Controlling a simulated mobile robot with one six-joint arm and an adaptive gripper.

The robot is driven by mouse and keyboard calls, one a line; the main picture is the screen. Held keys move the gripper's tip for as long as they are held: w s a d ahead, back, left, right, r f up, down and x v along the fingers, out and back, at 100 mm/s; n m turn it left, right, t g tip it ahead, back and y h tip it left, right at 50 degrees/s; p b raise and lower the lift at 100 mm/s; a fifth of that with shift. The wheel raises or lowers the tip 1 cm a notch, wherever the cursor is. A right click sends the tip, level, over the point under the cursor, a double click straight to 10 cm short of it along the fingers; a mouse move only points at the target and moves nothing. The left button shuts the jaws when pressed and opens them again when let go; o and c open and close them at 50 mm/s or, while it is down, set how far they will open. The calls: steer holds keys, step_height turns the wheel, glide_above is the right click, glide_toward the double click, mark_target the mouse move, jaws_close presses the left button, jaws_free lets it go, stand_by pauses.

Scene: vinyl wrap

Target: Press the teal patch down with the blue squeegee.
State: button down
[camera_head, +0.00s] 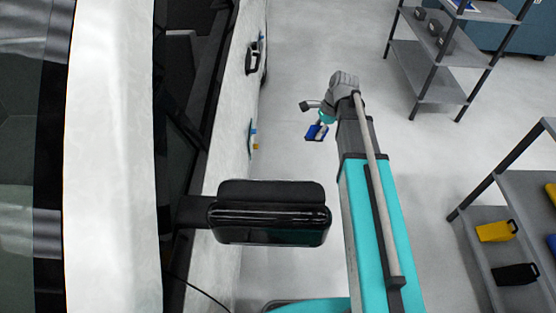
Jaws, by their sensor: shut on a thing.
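The blue squeegee (315,133) is held at the end of my arm, in the open space to the right of the white car. My gripper (324,120) is shut on it; the fingers are small and partly hidden by the squeegee and the arm. How flat the patch lies cannot be told.
The car's black side mirror (270,213) sticks out below the patch in the picture. A door handle (253,58) is above it. A grey shelf (428,72) stands at upper right. Another shelf (475,214) at lower right holds yellow and black items. The floor between is clear.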

steer(key=w+a+f+m+y+b, duration=0.1)
steer(key=w+a+f+y+b, duration=0.3)
steer(key=f+b, duration=0.4)
steer(key=w+a+f+m+t+y+b, duration=0.1)
steer(key=w+a+f+y+b, duration=0.3)
steer(key=f+b, duration=0.5)
steer(key=w+a+f+m+y+b, duration=0.1)
steer(key=w+a+f+y+b, duration=0.3)
steer(key=b, duration=2)
step_height(320, 180, down, 4)
steer(key=shift+w+a+f+t+y+b, duration=0.15)
steer(key=shift+a+f+t+y+b, duration=0.15)
steer(key=shift+y, duration=0.9)
steer(key=shift+a+r, duration=0.1)
steer(key=shift+a, duration=0.1)
steer(key=a, duration=0.6)
steer(key=shift+w, duration=0.15)
steer(key=shift+a, duration=0.95)
steer(key=shift+w, duration=0.15)
steer(key=shift+w, duration=1)
steer(key=shift+w+d, duration=0.1)
steer(key=shift+w, duration=0.05)
